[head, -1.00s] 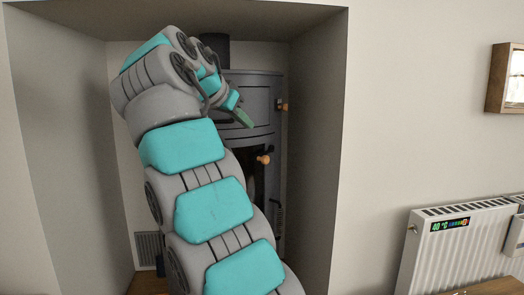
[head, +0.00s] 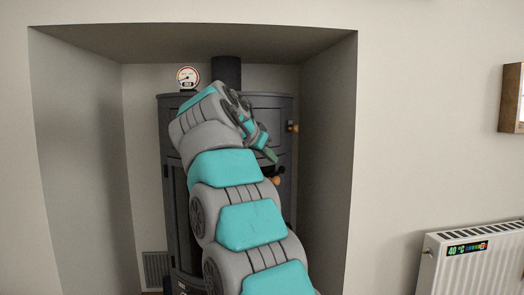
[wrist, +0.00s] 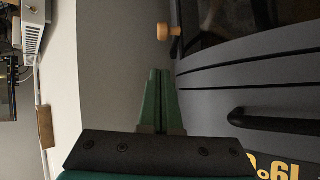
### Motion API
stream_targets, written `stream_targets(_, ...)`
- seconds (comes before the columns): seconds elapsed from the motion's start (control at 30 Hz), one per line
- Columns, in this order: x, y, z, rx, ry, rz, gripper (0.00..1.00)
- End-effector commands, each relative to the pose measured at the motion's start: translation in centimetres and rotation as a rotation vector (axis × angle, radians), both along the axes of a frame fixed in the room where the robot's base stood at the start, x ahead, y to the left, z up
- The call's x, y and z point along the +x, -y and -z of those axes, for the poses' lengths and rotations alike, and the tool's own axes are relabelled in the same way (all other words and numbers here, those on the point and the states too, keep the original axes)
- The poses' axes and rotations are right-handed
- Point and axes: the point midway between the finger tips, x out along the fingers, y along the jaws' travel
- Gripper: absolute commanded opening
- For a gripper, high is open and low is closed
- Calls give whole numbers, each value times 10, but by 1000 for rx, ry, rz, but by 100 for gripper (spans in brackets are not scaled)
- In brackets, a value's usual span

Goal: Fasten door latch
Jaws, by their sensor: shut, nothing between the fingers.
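A dark grey stove (head: 170,130) stands in the wall alcove. Its front has two wooden knobs: an upper one (head: 292,127) on the right side and a lower one (head: 277,180) by the door. I cannot tell for sure which knob is the latch or whether the door is fully closed; my arm covers much of the front. My gripper (head: 271,156) is shut and empty, its green fingertips just above the lower knob in the picture. In the wrist view the shut fingers (wrist: 158,72) point toward a wooden knob (wrist: 168,32), with a gap between them.
The alcove's right wall (head: 328,150) is close to the stove. A black bar handle (wrist: 275,112) and yellow digits (wrist: 275,163) show on the stove in the wrist view. A round gauge (head: 187,77) sits on top. A radiator (head: 470,262) stands at the right.

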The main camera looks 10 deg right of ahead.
Motion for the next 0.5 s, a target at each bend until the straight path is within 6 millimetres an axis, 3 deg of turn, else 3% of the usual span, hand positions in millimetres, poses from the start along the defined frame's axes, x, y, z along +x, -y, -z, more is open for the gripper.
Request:
stream_targets(0.07, 10, 9, 9, 2, -4, 2, 0)
stream_targets(0.5, 18, 10, 41, 2, 2, 0, 0)
